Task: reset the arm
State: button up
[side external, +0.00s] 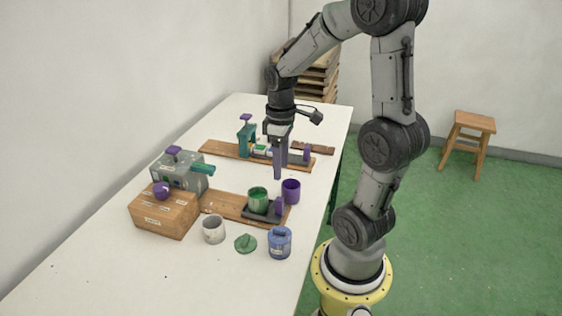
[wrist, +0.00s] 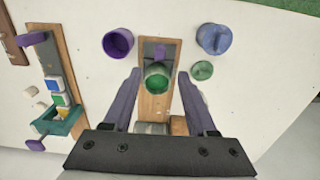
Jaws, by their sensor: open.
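My gripper (side external: 277,160) hangs above the white table with its fingers pointing down. In the wrist view its two purple fingers (wrist: 158,90) stand wide apart with nothing held between them. Past the fingertips in that view is a green cup (wrist: 157,82) on a dark plate on a wooden board. In the side view the green cup (side external: 258,198) stands on the dark plate (side external: 262,215), lower left of my gripper and apart from it. A purple cup (side external: 291,191) stands beside the plate.
A blue lidded jar (side external: 280,243), a green lid (side external: 245,243) and a whitish cup (side external: 213,230) stand near the board. A teal press (side external: 246,139) stands on the far board. The table's near-left part is clear.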

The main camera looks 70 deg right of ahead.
jog(key=shift+r, duration=0.3)
jog(key=w+a+r+n+t, duration=0.2)
jog(key=a+r+n, duration=0.1)
jog(key=a+r, duration=0.4)
jog(key=s+a+r+m+t, duration=0.1)
jog(key=s+a+m+t, duration=0.2)
jog(key=s+a, duration=0.3)
jog(key=shift+s+a+r+t, duration=0.3)
jog(key=shift+s+a+r, duration=0.1)
jog(key=shift+a, duration=1.1)
